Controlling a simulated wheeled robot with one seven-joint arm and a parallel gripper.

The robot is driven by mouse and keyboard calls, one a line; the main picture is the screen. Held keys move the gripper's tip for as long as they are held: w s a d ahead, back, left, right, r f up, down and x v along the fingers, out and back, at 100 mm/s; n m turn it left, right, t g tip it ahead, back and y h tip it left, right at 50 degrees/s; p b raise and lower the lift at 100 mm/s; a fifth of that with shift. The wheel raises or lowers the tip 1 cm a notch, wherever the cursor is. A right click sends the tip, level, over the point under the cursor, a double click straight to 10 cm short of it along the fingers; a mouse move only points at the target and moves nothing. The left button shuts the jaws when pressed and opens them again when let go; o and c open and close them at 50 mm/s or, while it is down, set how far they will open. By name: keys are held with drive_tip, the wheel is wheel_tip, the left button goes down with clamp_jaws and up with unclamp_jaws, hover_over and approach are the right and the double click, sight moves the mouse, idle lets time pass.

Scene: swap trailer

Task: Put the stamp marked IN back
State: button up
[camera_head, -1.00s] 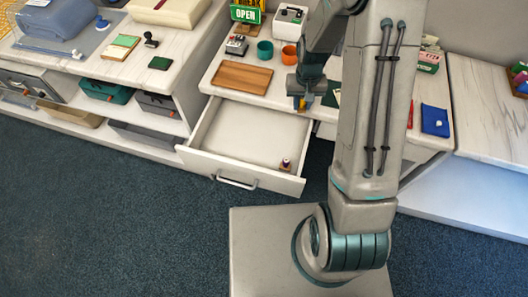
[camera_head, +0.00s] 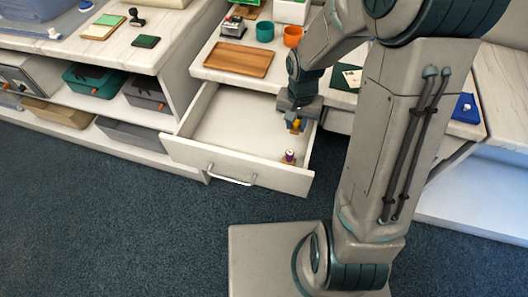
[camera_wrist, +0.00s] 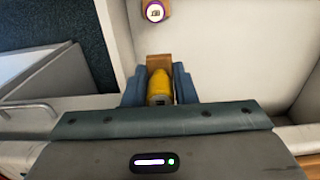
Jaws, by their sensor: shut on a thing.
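My gripper (camera_head: 296,117) is shut on a stamp with a yellow handle (camera_wrist: 160,88) and a wooden block. In the head view the held stamp (camera_head: 295,125) hangs at the right side of the open drawer (camera_head: 232,170). I cannot read a marking on it. Another stamp (camera_head: 289,156), with a purple and white top, stands in the drawer's front right corner. In the wrist view this other stamp (camera_wrist: 154,11) is at the top, apart from the held one. Most of the drawer floor is bare.
On the desk above the drawer are a wooden tray (camera_head: 238,61), a teal cup (camera_head: 265,32) and an orange cup (camera_head: 292,37). A dark green pad (camera_head: 346,78) lies right of my gripper. A black-handled stamp (camera_head: 137,17) stands on the left counter.

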drive_tip(key=b, duration=0.2)
hover_over(264, 155)
wheel_tip(264, 155, down, 6)
drive_tip(key=shift+r, duration=0.2)
drive_tip(key=shift+f, duration=1.95)
drive_tip(key=shift+f+b, duration=0.1)
drive_tip(key=shift+b, duration=0.25)
drive_tip(key=o, duration=0.8)
